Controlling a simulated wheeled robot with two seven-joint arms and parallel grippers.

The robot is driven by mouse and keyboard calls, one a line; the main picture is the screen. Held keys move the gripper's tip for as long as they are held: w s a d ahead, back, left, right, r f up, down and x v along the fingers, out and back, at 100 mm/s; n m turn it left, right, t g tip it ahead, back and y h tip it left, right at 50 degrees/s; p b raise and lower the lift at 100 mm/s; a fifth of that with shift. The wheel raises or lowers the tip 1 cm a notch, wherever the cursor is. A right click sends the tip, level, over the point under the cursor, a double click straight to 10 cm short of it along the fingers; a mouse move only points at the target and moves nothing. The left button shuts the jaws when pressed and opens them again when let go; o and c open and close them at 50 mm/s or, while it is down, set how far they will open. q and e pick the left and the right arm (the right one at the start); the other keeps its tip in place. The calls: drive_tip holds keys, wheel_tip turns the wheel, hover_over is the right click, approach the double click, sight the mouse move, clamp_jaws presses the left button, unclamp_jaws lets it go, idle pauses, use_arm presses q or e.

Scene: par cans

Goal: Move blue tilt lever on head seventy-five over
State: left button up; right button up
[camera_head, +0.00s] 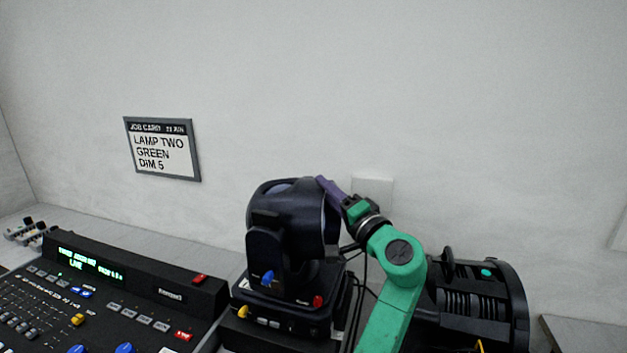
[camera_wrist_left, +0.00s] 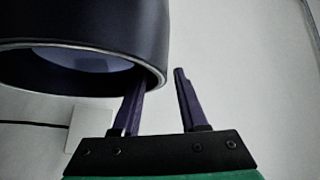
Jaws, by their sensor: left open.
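A dark moving head lamp (camera_head: 290,215) stands on its base beside the desk, its round lens end turned right. A small blue lever (camera_head: 267,278) shows low on the front of its yoke. A yellow lever (camera_head: 243,311) and a red lever (camera_head: 317,301) are on the base. My left gripper (camera_head: 327,187) is at the upper right edge of the lamp's barrel, well above the blue lever. In the left wrist view its purple fingers (camera_wrist_left: 160,88) are apart with nothing between them; the barrel rim (camera_wrist_left: 150,75) hides one fingertip. Contact is unclear. My right gripper is out of view.
A control desk (camera_head: 110,295) with a lit display, faders and blue knobs fills the lower left. A black lamp (camera_head: 475,295) lies at the right behind my green arm. Cables hang between the lamps. A job card (camera_head: 162,150) hangs on the bare wall.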

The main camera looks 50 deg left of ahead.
use_arm(q)
drive_tip(key=shift+w+d+r, duration=0.1)
drive_tip(key=shift+d, duration=0.1)
drive_tip(key=shift+d+r, duration=0.1)
drive_tip(key=shift+d, duration=0.2)
drive_tip(key=c, duration=0.4)
clamp_jaws()
drive_tip(key=shift+a, duration=0.1)
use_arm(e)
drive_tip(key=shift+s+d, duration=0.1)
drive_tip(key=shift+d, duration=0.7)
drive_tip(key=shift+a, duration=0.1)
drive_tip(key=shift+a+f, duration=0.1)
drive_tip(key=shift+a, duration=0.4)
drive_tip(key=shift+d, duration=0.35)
